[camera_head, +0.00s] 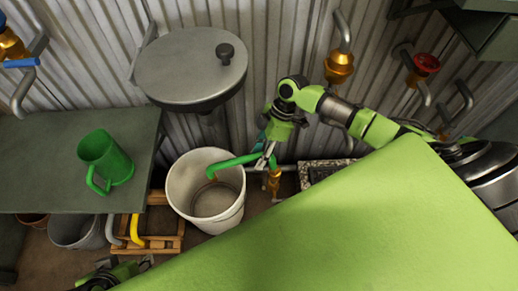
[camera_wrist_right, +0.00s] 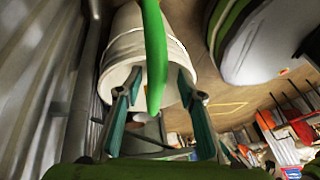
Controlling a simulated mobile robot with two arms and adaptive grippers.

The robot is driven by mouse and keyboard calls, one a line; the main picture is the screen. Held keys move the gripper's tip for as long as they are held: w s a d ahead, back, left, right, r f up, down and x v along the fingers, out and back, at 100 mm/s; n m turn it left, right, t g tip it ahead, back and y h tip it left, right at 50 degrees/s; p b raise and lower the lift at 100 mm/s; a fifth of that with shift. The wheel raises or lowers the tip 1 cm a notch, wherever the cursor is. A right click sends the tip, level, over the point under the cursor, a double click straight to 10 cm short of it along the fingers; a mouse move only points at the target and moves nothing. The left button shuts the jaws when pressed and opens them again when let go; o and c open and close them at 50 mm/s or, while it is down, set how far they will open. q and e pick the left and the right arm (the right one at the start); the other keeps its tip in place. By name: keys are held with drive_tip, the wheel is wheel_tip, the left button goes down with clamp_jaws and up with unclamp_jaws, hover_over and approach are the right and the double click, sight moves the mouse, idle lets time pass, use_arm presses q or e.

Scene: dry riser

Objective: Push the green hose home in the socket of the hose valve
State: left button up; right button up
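The green hose (camera_head: 232,162) runs from over the white bucket (camera_head: 178,196) to my right gripper (camera_head: 268,160). In the right wrist view the hose (camera_wrist_right: 154,50) passes between the two teal-padded fingers of my right gripper (camera_wrist_right: 159,76), with a gap visible on each side. That gripper looks open around it. A brass valve fitting (camera_head: 273,182) stands just below the right gripper; I cannot tell whether it is the hose valve. The hose's seating and any socket are hidden. My left gripper (camera_head: 128,271) is at the bottom left, partly cut off, its finger opening unclear.
The white bucket also shows in the wrist view (camera_wrist_right: 122,45). A round grey lidded vessel (camera_head: 190,65) is at the wall. A brass fitting (camera_head: 339,68) and red-handled valve (camera_head: 426,64) are farther right.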

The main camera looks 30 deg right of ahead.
wheel_tip(320, 180, up, 10)
idle(0.4)
drive_tip(key=shift+f, duration=0.1)
